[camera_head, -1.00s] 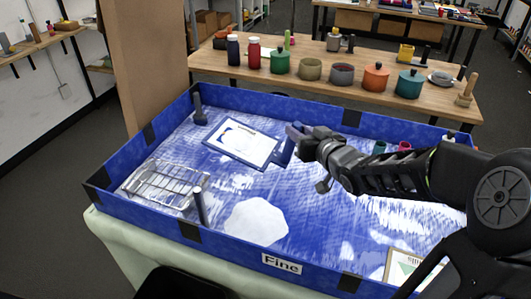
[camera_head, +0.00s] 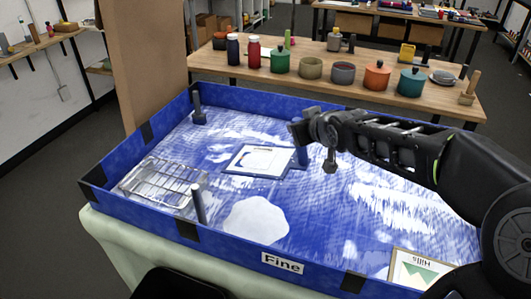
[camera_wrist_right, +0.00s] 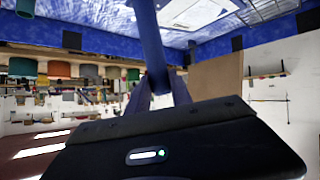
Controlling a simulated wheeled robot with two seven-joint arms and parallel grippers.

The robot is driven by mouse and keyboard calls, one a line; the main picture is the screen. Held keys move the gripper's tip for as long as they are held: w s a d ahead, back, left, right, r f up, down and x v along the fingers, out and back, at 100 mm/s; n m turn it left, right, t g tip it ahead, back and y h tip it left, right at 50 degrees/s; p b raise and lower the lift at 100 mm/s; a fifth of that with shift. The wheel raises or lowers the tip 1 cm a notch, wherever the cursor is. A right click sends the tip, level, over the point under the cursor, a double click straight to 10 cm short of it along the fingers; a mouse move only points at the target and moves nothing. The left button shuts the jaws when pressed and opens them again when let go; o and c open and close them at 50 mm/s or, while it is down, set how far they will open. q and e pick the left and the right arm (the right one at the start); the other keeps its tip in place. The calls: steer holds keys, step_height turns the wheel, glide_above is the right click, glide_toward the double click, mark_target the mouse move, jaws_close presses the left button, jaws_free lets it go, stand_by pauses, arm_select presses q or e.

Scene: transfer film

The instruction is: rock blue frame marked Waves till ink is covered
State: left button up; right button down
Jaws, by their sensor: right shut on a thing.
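The blue frame (camera_head: 230,170) is in the blue-walled tray (camera_head: 225,249), toward its back middle. Its inside looks mostly white with faint markings; I cannot read its label or make out how much ink shows. My right gripper (camera_head: 299,133) is shut on the frame's upright blue handle (camera_head: 303,156) at the right side. In the right wrist view the handle (camera_wrist_right: 150,45) runs up from between the fingers (camera_wrist_right: 160,95), and the frame (camera_wrist_right: 198,12) shows at the top. I cannot tell whether the frame touches the tray floor. My left gripper is not in view.
A wire rack (camera_head: 160,185) lies at the tray's left, near a front post (camera_head: 198,205) and a back post (camera_head: 198,105). A white patch (camera_head: 255,220) is in front. A pale frame marked Hills (camera_head: 415,268) lies front right. Jars stand on the table (camera_head: 300,83) behind.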

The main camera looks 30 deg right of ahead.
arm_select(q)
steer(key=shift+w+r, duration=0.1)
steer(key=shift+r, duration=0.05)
arm_select(e)
steer(key=shift+a+r, duration=0.1)
steer(key=shift+m+t, duration=0.3)
steer(key=shift+t, duration=0.2)
steer(key=t+b, duration=0.1)
steer(key=b, duration=0.5)
steer(key=m+t+y+b, duration=0.1)
steer(key=b, duration=0.5)
steer(key=shift+f+m+t, duration=0.3)
steer(key=shift+r+b, duration=0.15)
steer(key=shift+b, duration=0.35)
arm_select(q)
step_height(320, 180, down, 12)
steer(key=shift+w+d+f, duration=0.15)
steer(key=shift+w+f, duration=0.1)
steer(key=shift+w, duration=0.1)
arm_select(e)
steer(key=shift+r, duration=0.1)
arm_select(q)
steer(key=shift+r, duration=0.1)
